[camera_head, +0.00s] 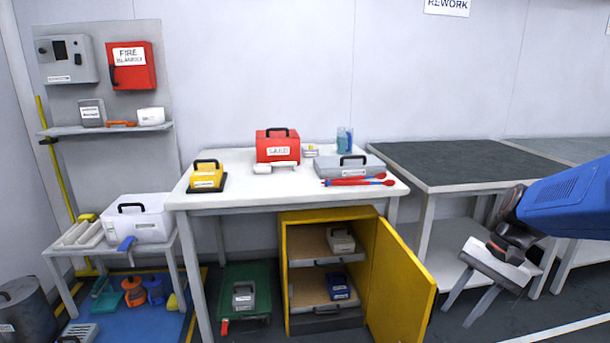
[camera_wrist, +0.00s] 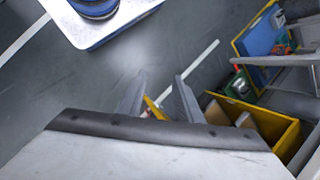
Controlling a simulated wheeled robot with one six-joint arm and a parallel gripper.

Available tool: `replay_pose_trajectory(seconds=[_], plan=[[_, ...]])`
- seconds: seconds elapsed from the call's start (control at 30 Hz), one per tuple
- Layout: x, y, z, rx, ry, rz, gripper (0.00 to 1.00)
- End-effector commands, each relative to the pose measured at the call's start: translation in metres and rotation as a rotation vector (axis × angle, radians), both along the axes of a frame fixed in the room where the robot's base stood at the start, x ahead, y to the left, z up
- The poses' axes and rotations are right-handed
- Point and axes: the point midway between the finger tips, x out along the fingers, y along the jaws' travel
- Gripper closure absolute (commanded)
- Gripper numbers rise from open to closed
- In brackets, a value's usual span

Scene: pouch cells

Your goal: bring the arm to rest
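My gripper (camera_head: 456,316) hangs at the right of the head view, in front of the dark-topped workbench and to the right of the open yellow cabinet door. Its two pale fingers point down and to the left and stand apart. In the wrist view my gripper (camera_wrist: 161,78) also shows two separate fingers. Grey floor and part of a yellow panel show between and behind them, and nothing is held. My blue arm reaches in from the right edge of the head view.
The yellow cabinet (camera_head: 330,215) stands open, with its door (camera_head: 400,285) swung toward my gripper. The dark-topped workbench (camera_head: 455,160) has a clear top. The white table (camera_head: 230,165) carries a red case (camera_head: 277,146), a grey case (camera_head: 349,168) and a yellow box (camera_head: 207,176).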

Motion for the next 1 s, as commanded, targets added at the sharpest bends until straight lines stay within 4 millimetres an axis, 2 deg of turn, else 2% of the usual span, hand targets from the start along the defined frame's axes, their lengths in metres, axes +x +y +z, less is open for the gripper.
replay_pose_trajectory(seconds=[0.1, 0.4, 0.73, 1.0], plan=[[-0.019, 0.015, 0.006, -0.071, -0.065, 0.081, 0.68], [-0.061, 0.039, 0.015, -0.235, -0.239, 0.271, 0.68], [-0.103, 0.053, 0.019, -0.399, -0.445, 0.474, 0.68], [-0.122, 0.057, 0.020, -0.486, -0.571, 0.587, 0.68]])
